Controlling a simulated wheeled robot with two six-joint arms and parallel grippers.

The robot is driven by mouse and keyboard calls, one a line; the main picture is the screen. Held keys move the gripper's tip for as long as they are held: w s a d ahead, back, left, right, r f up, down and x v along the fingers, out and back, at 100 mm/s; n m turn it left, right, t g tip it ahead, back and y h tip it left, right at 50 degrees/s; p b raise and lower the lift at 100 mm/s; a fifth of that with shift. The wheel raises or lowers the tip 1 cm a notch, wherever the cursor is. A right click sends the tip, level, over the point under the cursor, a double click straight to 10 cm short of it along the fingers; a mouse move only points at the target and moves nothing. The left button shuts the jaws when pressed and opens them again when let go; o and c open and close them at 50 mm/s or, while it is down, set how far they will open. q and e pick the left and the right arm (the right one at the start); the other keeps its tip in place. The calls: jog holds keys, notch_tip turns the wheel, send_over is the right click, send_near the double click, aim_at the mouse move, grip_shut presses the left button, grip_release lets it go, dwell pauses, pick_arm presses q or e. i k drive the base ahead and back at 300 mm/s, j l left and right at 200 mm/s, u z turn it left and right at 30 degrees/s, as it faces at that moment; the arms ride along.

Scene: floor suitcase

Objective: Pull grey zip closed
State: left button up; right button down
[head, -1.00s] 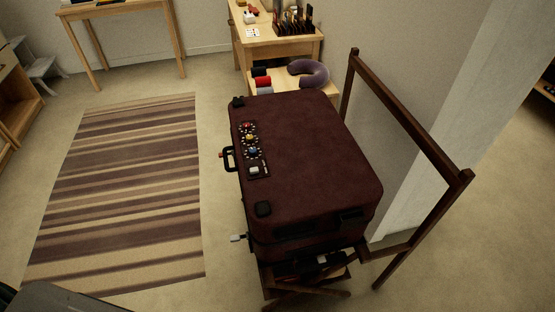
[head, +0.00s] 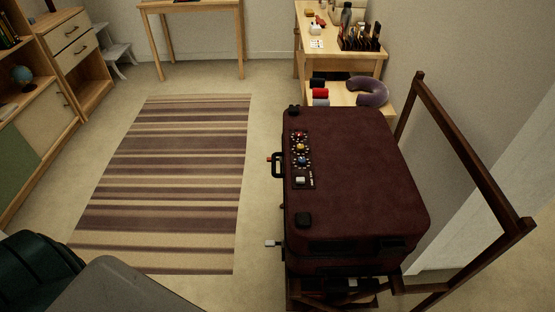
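A closed dark maroon suitcase (head: 365,165) lies on a dark wooden folding rack (head: 455,130) at the right of the head view. On its left side are a black handle (head: 277,165) and a panel of coloured dials (head: 301,160). A small light grey tab (head: 271,243) sticks out from the suitcase's lower left corner; it may be the grey zip pull, but I cannot tell for sure. The zip line is mostly hidden on the suitcase's side. Neither of my grippers shows in the head view.
A striped rug (head: 165,180) lies on open floor left of the suitcase. Behind the suitcase stand a desk (head: 340,65) with small items and a purple neck pillow (head: 370,91). A wooden cabinet (head: 75,60) stands at far left.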

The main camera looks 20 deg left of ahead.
aim_at(268, 244)
jog(key=u, duration=0.8)
